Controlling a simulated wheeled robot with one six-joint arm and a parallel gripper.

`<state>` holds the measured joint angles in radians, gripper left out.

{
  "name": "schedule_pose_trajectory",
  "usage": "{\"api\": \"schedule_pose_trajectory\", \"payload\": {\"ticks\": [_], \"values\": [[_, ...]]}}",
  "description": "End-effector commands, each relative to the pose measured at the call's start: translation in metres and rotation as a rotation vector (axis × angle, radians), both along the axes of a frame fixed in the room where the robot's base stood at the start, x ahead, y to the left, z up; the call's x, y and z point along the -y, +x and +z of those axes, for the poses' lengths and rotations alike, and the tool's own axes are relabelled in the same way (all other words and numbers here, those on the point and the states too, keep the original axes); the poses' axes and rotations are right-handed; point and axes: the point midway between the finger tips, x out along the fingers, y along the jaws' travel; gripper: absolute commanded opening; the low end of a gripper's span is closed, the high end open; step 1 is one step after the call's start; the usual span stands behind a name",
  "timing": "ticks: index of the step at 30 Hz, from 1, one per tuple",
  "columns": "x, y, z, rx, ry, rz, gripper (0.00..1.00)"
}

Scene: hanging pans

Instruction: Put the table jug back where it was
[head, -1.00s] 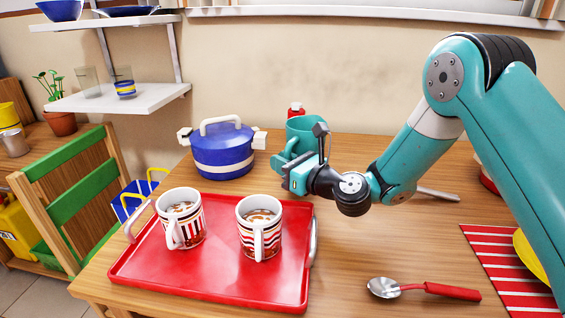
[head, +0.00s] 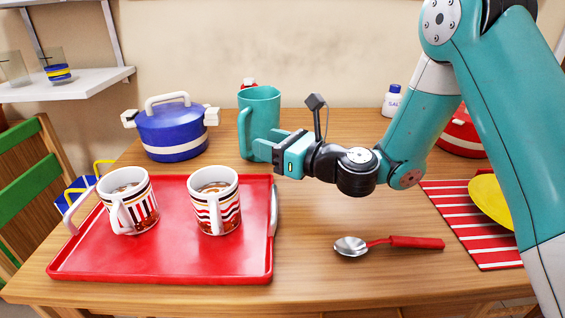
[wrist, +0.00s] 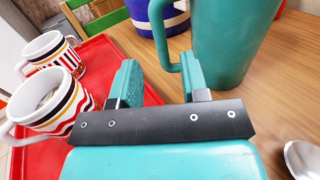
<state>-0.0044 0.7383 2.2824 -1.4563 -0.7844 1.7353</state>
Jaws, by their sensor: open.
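The teal jug (head: 261,104) stands upright on the wooden table, behind the red tray's right end, with its handle on the left. It also shows at the top of the wrist view (wrist: 232,42). My gripper (head: 262,146) is open and empty, low in front of the jug. In the wrist view its two teal fingers (wrist: 158,80) point toward the jug, with the handle ahead between them and the right finger close to the jug's body. I cannot tell whether they touch. My gripper hides the jug's lower right part in the head view.
A red tray (head: 170,262) holds two striped mugs (head: 129,200) (head: 215,200). A blue pot (head: 172,130) stands left of the jug. A spoon (head: 390,243) and a striped mat (head: 478,240) with a yellow plate lie right. A salt bottle (head: 391,101) stands at the back.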

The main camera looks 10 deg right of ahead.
Motion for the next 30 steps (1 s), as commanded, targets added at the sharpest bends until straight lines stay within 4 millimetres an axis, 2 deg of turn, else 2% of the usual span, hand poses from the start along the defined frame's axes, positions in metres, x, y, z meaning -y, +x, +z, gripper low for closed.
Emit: {"api": "schedule_pose_trajectory", "payload": {"ticks": [1, 9, 30], "values": [[0.005, -0.005, -0.008, 0.003, 0.000, -0.002, 0.42], [0.022, -0.022, -0.002, 0.001, -0.001, 0.000, 0.42], [0.023, -0.024, 0.000, 0.000, 0.000, 0.001, 0.42]]}}
